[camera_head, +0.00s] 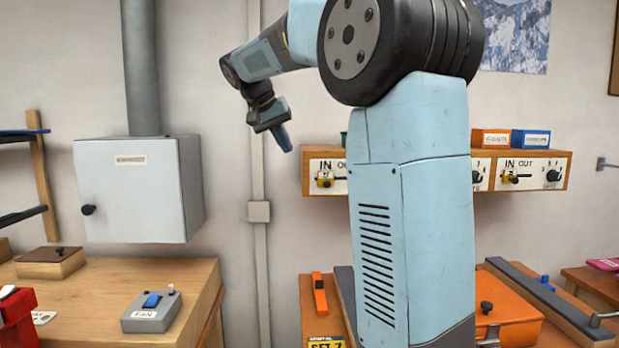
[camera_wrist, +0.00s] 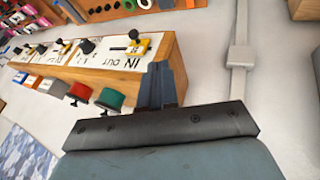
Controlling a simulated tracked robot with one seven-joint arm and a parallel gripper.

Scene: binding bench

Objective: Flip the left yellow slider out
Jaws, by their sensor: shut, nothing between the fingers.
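The left yellow slider (camera_head: 325,180) is on the left white panel of the wall-mounted wooden box, on the side marked IN. It also shows in the wrist view (camera_wrist: 143,44), with a dark handle, where the picture is turned nearly upside down. Another yellow slider (camera_head: 511,178) sits on a panel farther right, beside its IN label. My gripper (camera_head: 284,138) is shut and empty, up and left of the left slider and apart from it. Its fingers (camera_wrist: 163,82) point toward the box's end in the wrist view.
The wooden box (camera_head: 307,170) carries blue (camera_head: 531,139) and orange (camera_head: 491,139) bins. My arm hides its middle. A vertical wall conduit (camera_head: 258,170) runs left of it. A grey cabinet (camera_head: 135,190) hangs farther left, above a bench with a FAN switch box (camera_head: 151,312).

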